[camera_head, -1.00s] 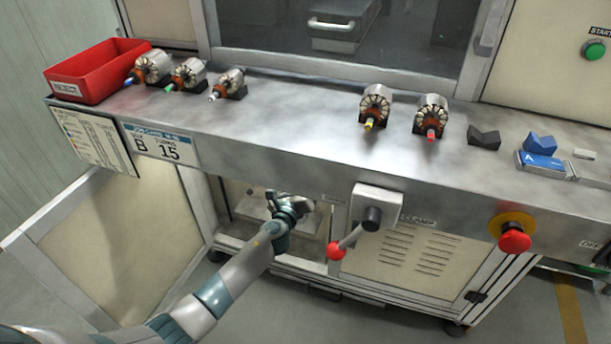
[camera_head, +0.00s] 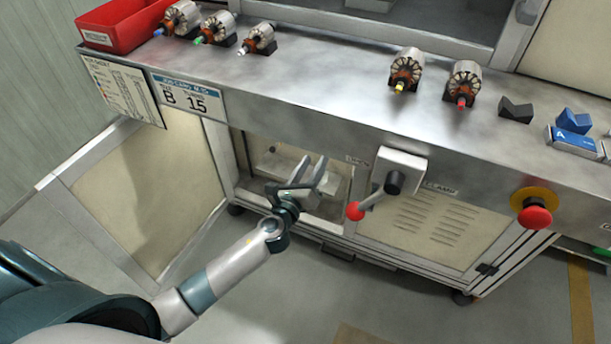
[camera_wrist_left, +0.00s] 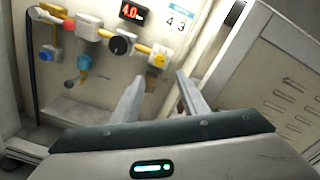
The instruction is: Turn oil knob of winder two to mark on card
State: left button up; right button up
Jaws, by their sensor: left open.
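My left gripper (camera_head: 309,171) is open and empty at the mouth of the open cabinet bay below the bench. In the left wrist view its two fingers (camera_wrist_left: 160,82) point at the bay's back panel. There a black knob (camera_wrist_left: 121,45) and a yellow knob (camera_wrist_left: 157,60) sit on brass piping, with blue and grey fittings at left. I cannot tell which is the oil knob. A small card (camera_wrist_left: 179,22) reading "4 3" is at the upper right, beside a red "4.0" display (camera_wrist_left: 132,11). The fingers appear apart from the knobs. My right gripper is not in view.
A job card (camera_head: 188,100) reading "B 15" and a settings sheet (camera_head: 122,90) hang on the bench front. A red-ball clamp lever (camera_head: 356,210) stands right of the bay. The cabinet door (camera_head: 140,195) hangs open at left. Several armatures rest on the bench (camera_head: 330,75).

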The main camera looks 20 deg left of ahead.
pick_arm(q)
jog(key=shift+s+a, duration=0.1)
jog(key=shift+s, duration=2.45)
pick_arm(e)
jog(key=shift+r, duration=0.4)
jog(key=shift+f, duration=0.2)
pick_arm(q)
jog(key=s+f+n+g+p, duration=0.35)
jog(key=s+f+n, duration=0.3)
jog(key=f, duration=0.45)
jog(key=s+f+n+g+p, duration=0.2)
jog(key=s+f+n+g, duration=0.2)
jog(key=s+f+n, duration=0.5)
jog(key=s+d+f+n+g+p, duration=0.1)
jog(key=s+f+n+g+p, duration=0.1)
jog(key=s+f+n, duration=0.4)
jog(key=s+d+f+n+g+p, duration=0.2)
jog(key=s+f+n, duration=0.4)
jog(key=s, duration=0.5)
notch_tip(320, 180, down, 2)
jog(key=shift+d+f+g+h, duration=0.1)
jog(key=shift+d+g+h, duration=0.2)
jog(key=shift+g+h, duration=0.15)
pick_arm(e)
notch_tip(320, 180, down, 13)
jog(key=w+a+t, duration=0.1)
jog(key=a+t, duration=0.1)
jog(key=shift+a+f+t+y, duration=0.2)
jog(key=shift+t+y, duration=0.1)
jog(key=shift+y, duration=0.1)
